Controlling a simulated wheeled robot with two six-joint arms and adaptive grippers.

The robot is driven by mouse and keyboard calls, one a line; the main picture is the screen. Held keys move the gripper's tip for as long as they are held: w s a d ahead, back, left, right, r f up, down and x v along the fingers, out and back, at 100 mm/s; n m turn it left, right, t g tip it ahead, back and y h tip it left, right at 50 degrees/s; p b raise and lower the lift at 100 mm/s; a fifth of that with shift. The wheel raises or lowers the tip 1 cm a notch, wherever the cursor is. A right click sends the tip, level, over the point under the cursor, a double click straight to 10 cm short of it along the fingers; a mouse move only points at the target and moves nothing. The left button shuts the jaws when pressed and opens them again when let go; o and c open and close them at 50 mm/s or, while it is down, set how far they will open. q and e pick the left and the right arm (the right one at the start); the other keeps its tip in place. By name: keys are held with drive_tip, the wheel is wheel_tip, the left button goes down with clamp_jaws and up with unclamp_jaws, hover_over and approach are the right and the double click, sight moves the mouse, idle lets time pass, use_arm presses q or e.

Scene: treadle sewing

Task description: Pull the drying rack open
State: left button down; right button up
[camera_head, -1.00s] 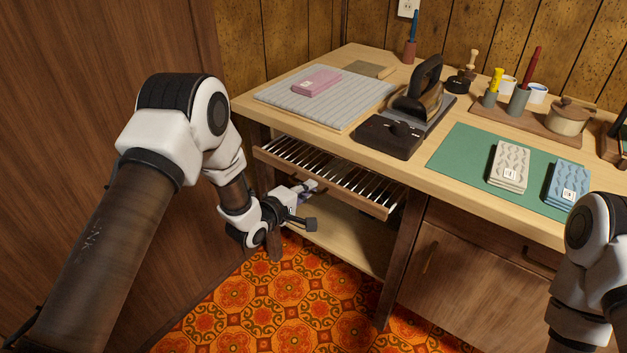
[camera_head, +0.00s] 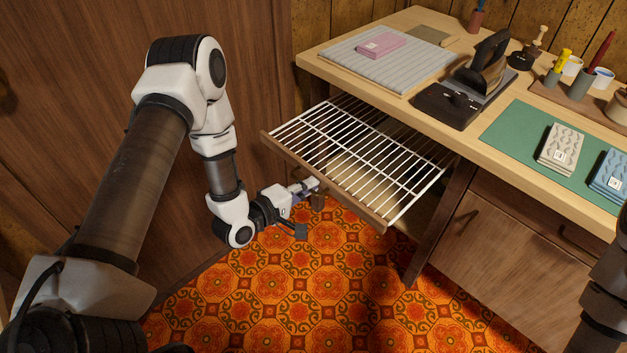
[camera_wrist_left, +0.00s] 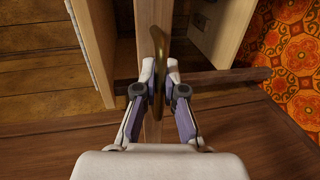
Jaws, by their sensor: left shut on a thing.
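The drying rack (camera_head: 352,150) is a white wire grid with a wooden front rail (camera_head: 340,192). It stands well out from under the wooden worktop, above the floor. My left gripper (camera_head: 316,186) is at the middle of the front rail. In the left wrist view my left gripper (camera_wrist_left: 166,92) is shut on the brass-coloured handle (camera_wrist_left: 158,48), with one finger on each side of it. The rack's wooden rail shows behind the handle. Part of my right arm shows at the right edge of the head view; its gripper is out of view.
A wooden cabinet door (camera_head: 482,250) is right of the rack. Patterned floor in front is clear.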

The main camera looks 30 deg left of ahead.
use_arm(q)
drive_tip(key=c, duration=1.5)
unclamp_jaws()
drive_tip(key=shift+c, duration=0.2)
drive_tip(key=v, duration=1.2)
